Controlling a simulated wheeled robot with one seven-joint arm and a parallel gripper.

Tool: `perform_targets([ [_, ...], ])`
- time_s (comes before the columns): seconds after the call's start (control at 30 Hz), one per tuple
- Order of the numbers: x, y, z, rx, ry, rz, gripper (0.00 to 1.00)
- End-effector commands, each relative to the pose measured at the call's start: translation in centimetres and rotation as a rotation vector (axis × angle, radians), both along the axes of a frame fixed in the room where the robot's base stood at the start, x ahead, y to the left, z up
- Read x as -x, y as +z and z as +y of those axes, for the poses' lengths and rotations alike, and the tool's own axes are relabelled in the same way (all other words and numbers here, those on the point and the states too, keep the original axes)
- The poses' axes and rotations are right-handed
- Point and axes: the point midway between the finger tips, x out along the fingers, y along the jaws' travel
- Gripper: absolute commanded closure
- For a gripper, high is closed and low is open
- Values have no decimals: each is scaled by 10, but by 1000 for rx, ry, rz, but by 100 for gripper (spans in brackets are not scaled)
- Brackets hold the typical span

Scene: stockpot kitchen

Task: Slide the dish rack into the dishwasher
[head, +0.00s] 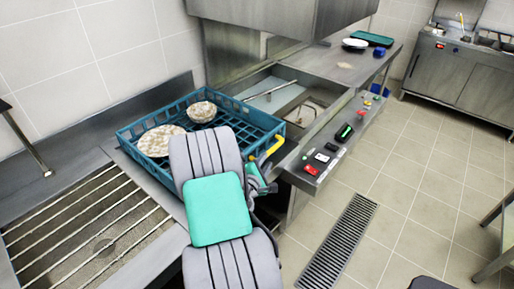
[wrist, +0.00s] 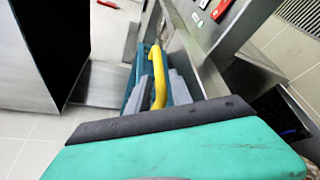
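The blue dish rack (head: 228,118) sits on the metal counter, its right end at the dishwasher opening. It holds a plate (head: 160,140) and a bowl (head: 202,112), both with pale stains. A yellow handle (head: 273,150) stands on its near right side and also shows in the wrist view (wrist: 158,75). My gripper (wrist: 159,88) has its grey fingers close on both sides of that handle and appears shut on it. My arm hides the rack's near side in the head view. The dishwasher (head: 290,97) is open, its hood (head: 255,15) raised above the basin.
A control panel (head: 325,155) with coloured switches runs along the dishwasher's front. A slatted drain counter (head: 80,230) lies at the left. A white plate (head: 355,44) and a green tray (head: 372,38) lie on the far counter. The tiled floor at right is open, with a drain grate (head: 338,240).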

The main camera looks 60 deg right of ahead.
Motion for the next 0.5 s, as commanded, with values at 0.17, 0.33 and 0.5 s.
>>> perform_targets([
  [0.17,-2,-1,-3,-1,2,1,74],
  [0.33,-8,-5,-28,-2,5,-1,74],
  [0.5,-15,-12,-58,-1,8,0,74],
])
